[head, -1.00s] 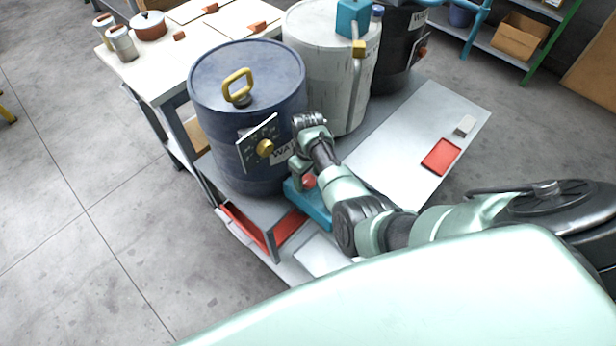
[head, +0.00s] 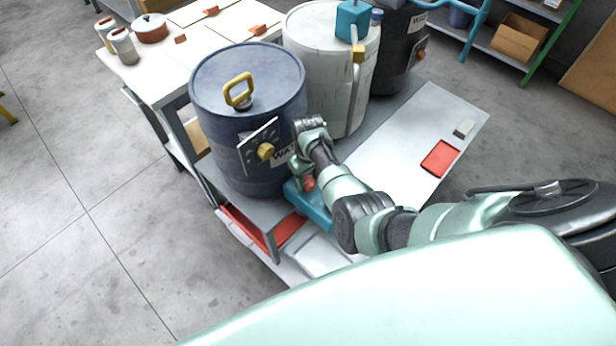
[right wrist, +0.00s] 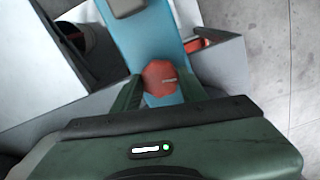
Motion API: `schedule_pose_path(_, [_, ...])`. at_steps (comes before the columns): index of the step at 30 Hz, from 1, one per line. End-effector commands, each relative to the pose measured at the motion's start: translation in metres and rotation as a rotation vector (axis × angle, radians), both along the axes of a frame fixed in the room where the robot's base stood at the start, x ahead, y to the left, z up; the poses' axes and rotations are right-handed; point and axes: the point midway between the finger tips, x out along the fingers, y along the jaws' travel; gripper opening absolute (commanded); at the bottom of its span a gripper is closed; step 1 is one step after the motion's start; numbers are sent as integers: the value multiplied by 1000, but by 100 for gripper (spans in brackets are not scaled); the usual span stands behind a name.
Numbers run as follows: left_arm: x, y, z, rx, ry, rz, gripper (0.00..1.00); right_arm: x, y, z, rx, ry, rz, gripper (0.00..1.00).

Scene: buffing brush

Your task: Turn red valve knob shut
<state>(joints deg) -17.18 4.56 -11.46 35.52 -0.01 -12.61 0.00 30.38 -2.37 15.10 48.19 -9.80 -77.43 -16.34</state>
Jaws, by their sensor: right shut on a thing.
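The red valve knob (right wrist: 161,80) sits on a blue base and shows between my right gripper's two fingers in the right wrist view. In the head view the knob (head: 308,184) is a small red spot low in front of the dark blue drum. My right gripper (right wrist: 160,88) is shut on the knob, one finger on each side. In the head view the right gripper (head: 304,180) is partly hidden by its own wrist. The blue base (head: 313,205) sticks out under the gripper. My left gripper is not in view.
A dark blue drum (head: 215,115) with a yellow handle and a yellow dial knob (head: 265,151) stands close left of my right gripper. A white drum (head: 312,60) stands behind.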

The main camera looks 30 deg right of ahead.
Motion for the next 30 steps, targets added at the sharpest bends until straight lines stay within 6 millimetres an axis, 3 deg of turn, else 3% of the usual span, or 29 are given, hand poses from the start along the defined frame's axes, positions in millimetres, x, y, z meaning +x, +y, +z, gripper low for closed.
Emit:
schedule_pose_path(12, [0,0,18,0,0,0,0,-1,0,2,-1,2,-391,2])
schedule_pose_path(30, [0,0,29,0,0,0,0,0,0,0,-1,1,-957,2])
